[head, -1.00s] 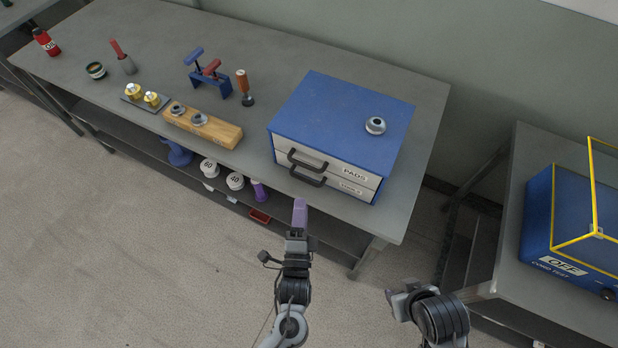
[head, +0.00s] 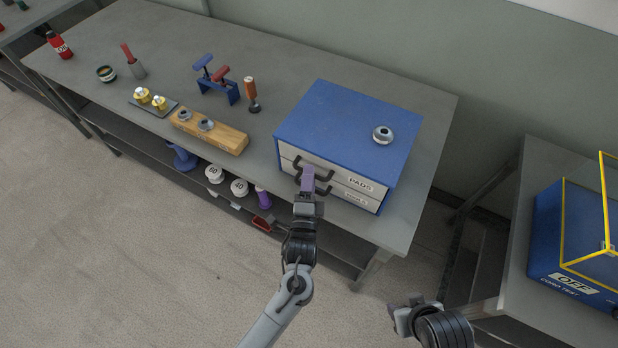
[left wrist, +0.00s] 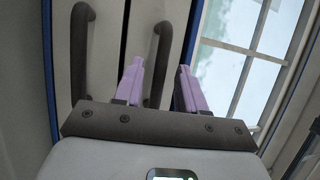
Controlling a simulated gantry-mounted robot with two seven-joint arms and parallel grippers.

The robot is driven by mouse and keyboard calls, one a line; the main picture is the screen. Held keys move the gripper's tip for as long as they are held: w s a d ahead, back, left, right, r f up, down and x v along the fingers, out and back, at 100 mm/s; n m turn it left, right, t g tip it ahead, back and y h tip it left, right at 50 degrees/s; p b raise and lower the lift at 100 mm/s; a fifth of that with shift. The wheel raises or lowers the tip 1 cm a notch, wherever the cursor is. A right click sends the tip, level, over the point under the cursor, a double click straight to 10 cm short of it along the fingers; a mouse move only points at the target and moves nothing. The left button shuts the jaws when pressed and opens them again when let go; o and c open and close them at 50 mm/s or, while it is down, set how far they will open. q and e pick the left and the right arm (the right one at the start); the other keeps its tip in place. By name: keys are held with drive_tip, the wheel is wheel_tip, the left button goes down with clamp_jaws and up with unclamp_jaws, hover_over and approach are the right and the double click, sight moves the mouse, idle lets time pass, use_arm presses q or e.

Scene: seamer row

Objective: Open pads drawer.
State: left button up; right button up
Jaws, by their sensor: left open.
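The pads drawer (head: 358,184) is the upper drawer of a blue cabinet (head: 340,120) and sits shut, with its label to the right of its dark bar handle (head: 320,170). A second drawer (head: 352,198) with a similar handle lies below it, also shut. My left gripper (head: 307,180), with purple fingers, is at the drawer handles. In the left wrist view my left gripper (left wrist: 160,85) is open, and the right-hand bar handle (left wrist: 159,62) shows between its fingers; contact is unclear. My right gripper (head: 402,316) is low at the right, away from the cabinet, its jaws unclear.
A metal ring (head: 383,134) sits on the cabinet. A wooden block (head: 210,132) with metal parts, an orange-handled tool (head: 251,95) and a blue stand (head: 218,85) are to its left. A blue tester box (head: 562,240) stands on the right bench. Floor in front is clear.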

use_arm(q)
clamp_jaws()
use_arm(e)
drive_tip(key=shift+d, duration=0.15)
idle(0.4)
